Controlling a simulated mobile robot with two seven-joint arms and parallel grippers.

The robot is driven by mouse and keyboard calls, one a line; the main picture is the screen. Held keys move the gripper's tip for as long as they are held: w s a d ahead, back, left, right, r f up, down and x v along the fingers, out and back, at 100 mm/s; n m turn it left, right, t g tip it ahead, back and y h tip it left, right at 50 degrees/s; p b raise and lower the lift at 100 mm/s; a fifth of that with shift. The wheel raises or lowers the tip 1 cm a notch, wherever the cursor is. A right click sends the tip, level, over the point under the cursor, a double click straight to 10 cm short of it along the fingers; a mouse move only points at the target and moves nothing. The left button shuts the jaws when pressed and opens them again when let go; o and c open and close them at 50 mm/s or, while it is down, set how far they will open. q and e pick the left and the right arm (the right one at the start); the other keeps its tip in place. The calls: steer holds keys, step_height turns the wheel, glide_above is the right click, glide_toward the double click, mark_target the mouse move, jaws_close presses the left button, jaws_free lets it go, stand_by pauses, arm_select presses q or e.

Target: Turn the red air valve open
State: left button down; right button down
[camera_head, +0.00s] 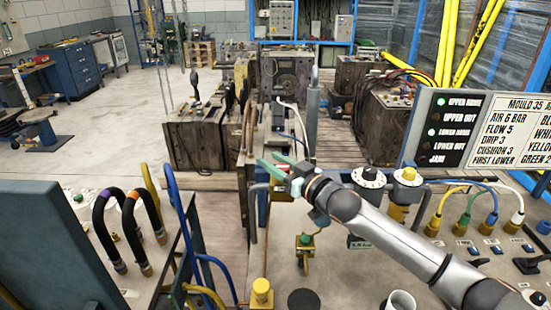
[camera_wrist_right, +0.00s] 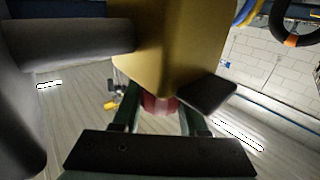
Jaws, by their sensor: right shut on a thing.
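My right arm reaches in from the lower right in the head view, and its gripper (camera_head: 278,163) with green fingers is over the left edge of the bench. In the right wrist view, the two dark green fingers of this gripper (camera_wrist_right: 162,118) are on either side of a red part (camera_wrist_right: 158,104), which I take as the red air valve. The gripper is shut on it. The valve sits against a brass-coloured block (camera_wrist_right: 165,55). How far the valve is turned cannot be told. My left gripper is not in view.
A sign panel (camera_head: 440,130) with lamps stands at the right. Black looped hoses (camera_head: 100,220) are at the left. Open floor (camera_head: 110,130) lies beyond.

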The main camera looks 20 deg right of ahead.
steer(key=shift+n+g+y, duration=0.3)
steer(key=shift+n+y, duration=0.1)
steer(key=shift+y, duration=0.2)
steer(key=shift+c, duration=2.2)
jaws_free()
steer(key=b+v, duration=0.2)
steer(key=v, duration=1)
steer(key=shift+s, duration=0.25)
